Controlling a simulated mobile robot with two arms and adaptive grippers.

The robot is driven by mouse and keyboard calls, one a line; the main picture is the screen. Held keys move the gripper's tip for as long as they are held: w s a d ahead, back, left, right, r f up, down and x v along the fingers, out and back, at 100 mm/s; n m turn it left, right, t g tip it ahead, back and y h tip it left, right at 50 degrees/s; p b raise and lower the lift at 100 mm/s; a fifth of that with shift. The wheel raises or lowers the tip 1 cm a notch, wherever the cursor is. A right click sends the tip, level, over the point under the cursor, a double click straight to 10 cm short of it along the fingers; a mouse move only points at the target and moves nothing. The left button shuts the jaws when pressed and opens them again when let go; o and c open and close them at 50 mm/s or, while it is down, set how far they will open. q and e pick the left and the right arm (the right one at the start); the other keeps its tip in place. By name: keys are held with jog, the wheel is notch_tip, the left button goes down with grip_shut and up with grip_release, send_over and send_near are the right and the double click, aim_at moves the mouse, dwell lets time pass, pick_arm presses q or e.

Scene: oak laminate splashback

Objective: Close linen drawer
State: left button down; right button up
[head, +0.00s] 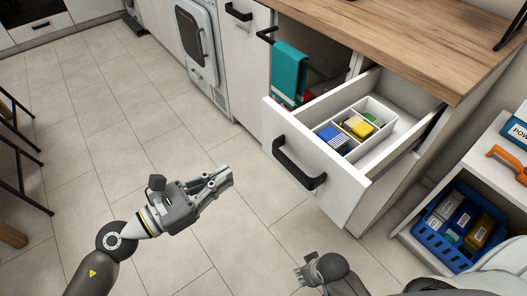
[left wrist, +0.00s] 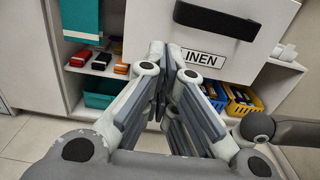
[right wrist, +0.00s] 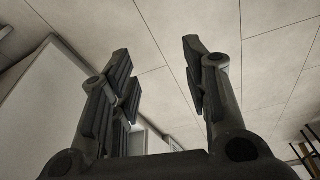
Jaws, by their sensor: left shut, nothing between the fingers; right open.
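The linen drawer (head: 316,178) stands pulled out from under the wooden worktop, with a white front and a black bar handle (head: 297,165). Inside it is a white divider tray holding blue, yellow and green packs. My left gripper (head: 226,174) is shut and empty, to the left of the drawer front and apart from the handle. My right gripper (right wrist: 163,45) is open and empty; its fingers show against a tiled surface.
A teal towel (head: 289,73) hangs beside the drawer's left side. At the right, an open white unit holds a blue basket (head: 457,227) of packs and an orange-handled tool (head: 508,163). A white appliance (head: 200,48) stands at the back.

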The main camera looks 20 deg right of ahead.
aim_at(269, 151)
pick_arm(q)
jog(key=shift+p+x, duration=0.6)
jog(key=shift+x, duration=5.65)
pick_arm(e)
jog(key=shift+s+d+f, duration=0.1)
jog(key=shift+s+f, duration=0.2)
jog(key=shift+f, duration=0.5)
jog(key=shift+s+a+f, duration=0.1)
jog(key=shift+s+f, duration=0.25)
jog(key=shift+f, duration=0.5)
jog(key=shift+s+d+f, duration=0.1)
jog(key=shift+s+f, duration=0.2)
jog(key=shift+f, duration=0.5)
pick_arm(q)
jog(key=shift+w+r, duration=0.1)
